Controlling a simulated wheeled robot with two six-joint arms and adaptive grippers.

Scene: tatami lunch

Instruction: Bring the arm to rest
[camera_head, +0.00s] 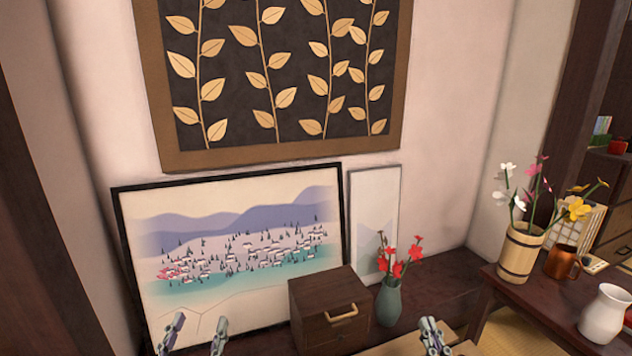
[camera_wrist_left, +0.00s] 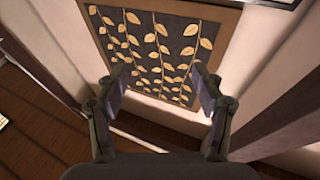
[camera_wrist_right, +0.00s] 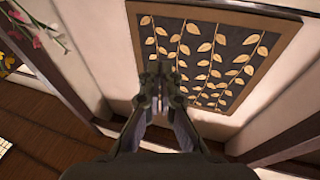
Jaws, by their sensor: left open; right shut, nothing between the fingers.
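My left gripper (camera_head: 193,336) shows at the bottom edge of the head view, left of the small wooden box. Its fingers stand apart with nothing between them, and they also show open in the left wrist view (camera_wrist_left: 162,88). My right gripper (camera_head: 432,336) is at the bottom edge of the head view, below the green vase. Its fingers are together and hold nothing, as the right wrist view (camera_wrist_right: 158,92) also shows. Both grippers point toward the wall side. The rest of both arms is outside the head view.
A wooden box (camera_head: 331,318) and a green vase with red flowers (camera_head: 389,303) stand on a dark ledge. A landscape picture (camera_head: 190,255) leans behind. At right, a table (camera_head: 508,290) bears a flower bucket (camera_head: 520,252), a copper mug (camera_head: 562,262) and a white jug (camera_head: 604,315).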

